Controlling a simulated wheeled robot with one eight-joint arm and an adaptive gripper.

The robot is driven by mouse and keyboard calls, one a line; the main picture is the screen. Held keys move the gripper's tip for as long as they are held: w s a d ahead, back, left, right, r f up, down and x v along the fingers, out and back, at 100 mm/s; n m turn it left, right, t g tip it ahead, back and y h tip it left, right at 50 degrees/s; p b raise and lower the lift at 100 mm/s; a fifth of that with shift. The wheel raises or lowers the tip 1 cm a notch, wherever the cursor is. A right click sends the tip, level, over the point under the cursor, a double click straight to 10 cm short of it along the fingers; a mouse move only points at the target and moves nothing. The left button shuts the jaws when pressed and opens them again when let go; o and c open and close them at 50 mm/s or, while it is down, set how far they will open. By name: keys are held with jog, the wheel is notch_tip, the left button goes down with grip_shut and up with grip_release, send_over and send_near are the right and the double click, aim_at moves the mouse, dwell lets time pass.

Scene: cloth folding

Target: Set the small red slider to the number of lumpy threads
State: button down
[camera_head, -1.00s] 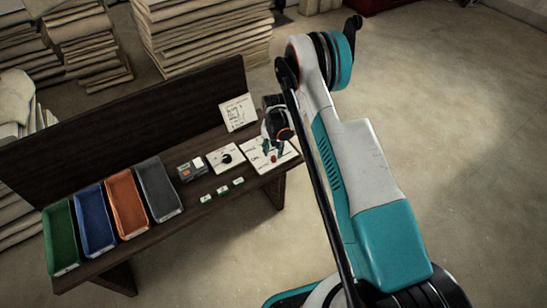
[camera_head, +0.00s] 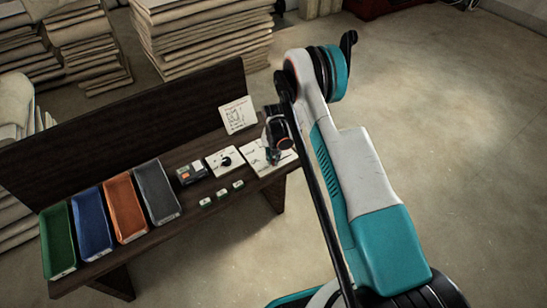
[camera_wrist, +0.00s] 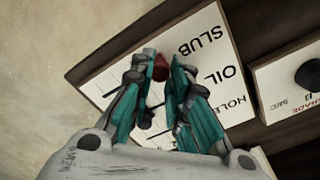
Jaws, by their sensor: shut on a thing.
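A white panel (camera_head: 255,161) lies at the right end of the dark bench. In the wrist view the panel (camera_wrist: 205,65) carries the words SLUB, OIL and HOLE, upside down, beside thin slots. My gripper (camera_wrist: 163,58) points down at it, with its teal fingers shut around the small red slider (camera_wrist: 160,71), near the SLUB end. The slider's scale position is hidden by the fingers. In the head view my gripper (camera_head: 272,157) is over the panel and hides the slider. A small card (camera_head: 238,115) with dark marks leans at the bench's back, too small to read.
Left of the panel are a dial plate (camera_head: 216,168), a device with an orange button (camera_head: 191,172), and several small tags (camera_head: 222,192). Green, blue, orange (camera_head: 125,207) and grey trays fill the bench's left. Fabric stacks (camera_head: 200,38) stand behind. Floor at right is clear.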

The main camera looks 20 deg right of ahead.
jog(key=shift+w+d, duration=0.25)
jog(key=shift+d, duration=0.45)
jog(key=shift+w+d, duration=0.2)
jog(key=shift+d, duration=0.5)
jog(key=c, duration=1.5)
grip_release()
notch_tip(320, 180, up, 12)
jog(key=shift+r, duration=0.1)
